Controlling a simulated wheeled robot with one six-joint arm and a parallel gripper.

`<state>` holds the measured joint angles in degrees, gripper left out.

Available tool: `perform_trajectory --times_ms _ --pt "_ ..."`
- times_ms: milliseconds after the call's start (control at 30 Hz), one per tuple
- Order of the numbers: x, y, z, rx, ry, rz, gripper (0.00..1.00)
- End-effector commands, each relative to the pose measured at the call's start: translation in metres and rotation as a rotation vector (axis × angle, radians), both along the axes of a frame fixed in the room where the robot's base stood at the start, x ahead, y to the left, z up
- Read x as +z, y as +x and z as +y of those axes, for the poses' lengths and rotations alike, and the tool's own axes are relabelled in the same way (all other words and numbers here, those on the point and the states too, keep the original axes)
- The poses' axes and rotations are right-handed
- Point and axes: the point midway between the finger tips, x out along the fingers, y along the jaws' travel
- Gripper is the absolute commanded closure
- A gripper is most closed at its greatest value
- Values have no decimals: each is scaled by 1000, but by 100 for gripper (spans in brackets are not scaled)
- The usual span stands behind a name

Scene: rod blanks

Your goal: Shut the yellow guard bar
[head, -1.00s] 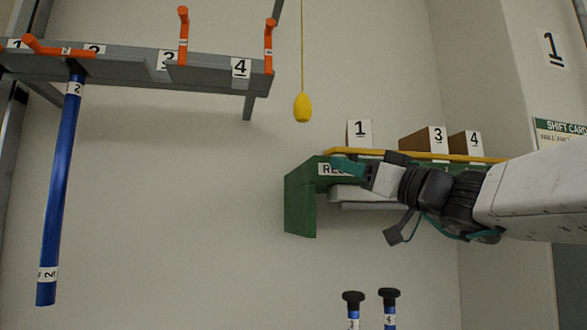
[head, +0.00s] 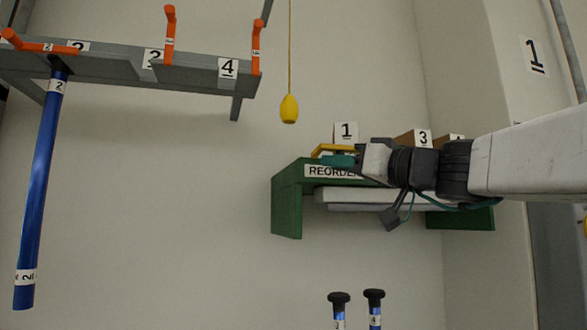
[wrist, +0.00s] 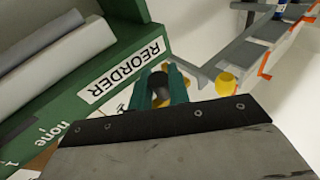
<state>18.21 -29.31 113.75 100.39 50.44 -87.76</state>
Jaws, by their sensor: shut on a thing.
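The yellow guard bar (head: 333,149) shows at the left front of the green REORDER shelf (head: 287,205) in the head view. Only a short piece of the bar shows; the rest is hidden behind my gripper and arm. My gripper (head: 342,160) is at this left end, its teal fingers just above the REORDER label. In the wrist view, my gripper (wrist: 166,88) has its fingers close together with a bit of yellow (wrist: 159,103) between them. It is shut on the bar. I cannot tell from here how far the bar is swung.
Boxes 1 (head: 346,132) and 3 (head: 415,138) stand on the shelf, with box 4 partly hidden. A yellow pull handle (head: 289,109) hangs on a cord left of the shelf. A grey rack (head: 120,66) with orange hooks holds a blue rod (head: 40,190). Two black-topped rods stand below.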

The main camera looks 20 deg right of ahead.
Motion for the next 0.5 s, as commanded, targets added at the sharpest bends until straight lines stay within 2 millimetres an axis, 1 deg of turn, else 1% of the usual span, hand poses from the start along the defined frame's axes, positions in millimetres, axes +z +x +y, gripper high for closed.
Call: perform_trajectory --times_ms 500 --pt "25 -5 -1 -2 -4 483 100"
